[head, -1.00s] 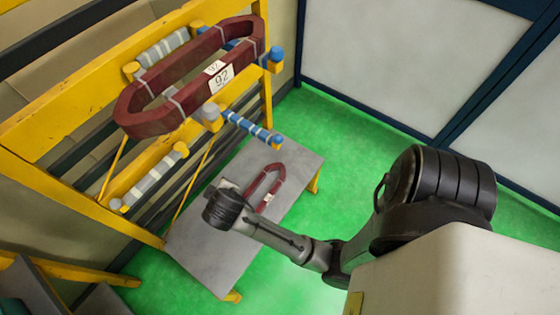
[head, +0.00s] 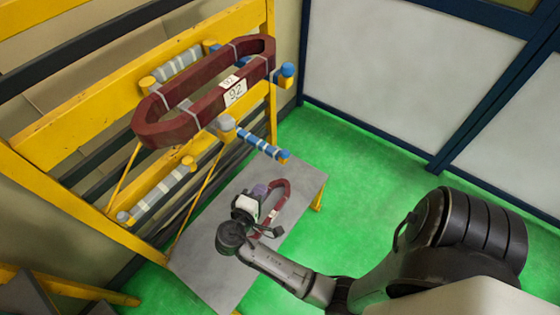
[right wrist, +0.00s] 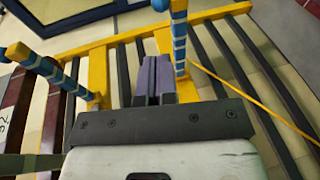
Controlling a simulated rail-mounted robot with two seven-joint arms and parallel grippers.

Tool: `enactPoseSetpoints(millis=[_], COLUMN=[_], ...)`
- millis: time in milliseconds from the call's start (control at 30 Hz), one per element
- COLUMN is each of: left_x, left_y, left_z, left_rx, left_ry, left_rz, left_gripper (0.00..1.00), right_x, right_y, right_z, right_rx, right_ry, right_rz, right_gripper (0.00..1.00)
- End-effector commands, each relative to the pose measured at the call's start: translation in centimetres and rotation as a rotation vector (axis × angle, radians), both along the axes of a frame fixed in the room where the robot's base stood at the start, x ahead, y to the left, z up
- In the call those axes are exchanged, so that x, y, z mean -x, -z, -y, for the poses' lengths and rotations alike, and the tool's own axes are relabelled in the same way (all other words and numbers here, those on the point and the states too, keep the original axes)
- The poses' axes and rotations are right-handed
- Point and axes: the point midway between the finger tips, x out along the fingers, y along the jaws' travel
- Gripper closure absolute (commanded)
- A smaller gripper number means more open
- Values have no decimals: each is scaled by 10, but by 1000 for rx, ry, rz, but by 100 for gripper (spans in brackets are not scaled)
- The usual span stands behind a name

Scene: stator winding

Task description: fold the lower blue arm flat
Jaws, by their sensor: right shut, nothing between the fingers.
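The lower blue arm (head: 262,146), banded in white with a blue tip, sticks out from the yellow rack below the large coil. In the right wrist view the blue banded arm just right of my fingers (right wrist: 179,42) seems to be this one, standing out from the rack. My right gripper (head: 259,189) is shut and empty, below the lower blue arm in the head view. Its purple fingertips (right wrist: 153,72) also show in the wrist view, close beside that arm; contact cannot be told. My left gripper is not in view.
A dark red coil (head: 205,100) labelled 92 hangs on the upper arms, including the upper blue arm (head: 285,75). A smaller red coil (head: 282,196) lies on the grey table (head: 215,275) under my gripper. Grey arms (head: 160,192) sit on the yellow rack (head: 70,120).

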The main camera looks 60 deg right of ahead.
Motion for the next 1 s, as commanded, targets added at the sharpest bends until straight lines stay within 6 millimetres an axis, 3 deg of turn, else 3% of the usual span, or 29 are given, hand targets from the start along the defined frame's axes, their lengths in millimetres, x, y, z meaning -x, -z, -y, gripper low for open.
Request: enactPoseSetpoints(millis=[367, 1000], left_x=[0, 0], left_y=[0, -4], left_z=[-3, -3], left_rx=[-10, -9], left_ry=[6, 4], left_rz=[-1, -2], left_gripper=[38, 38], right_x=[0, -6], right_y=[1, 21], right_z=[6, 110], right_rx=[-1, 0], right_ry=[0, 0], right_rz=[1, 1], right_gripper=[100, 100])
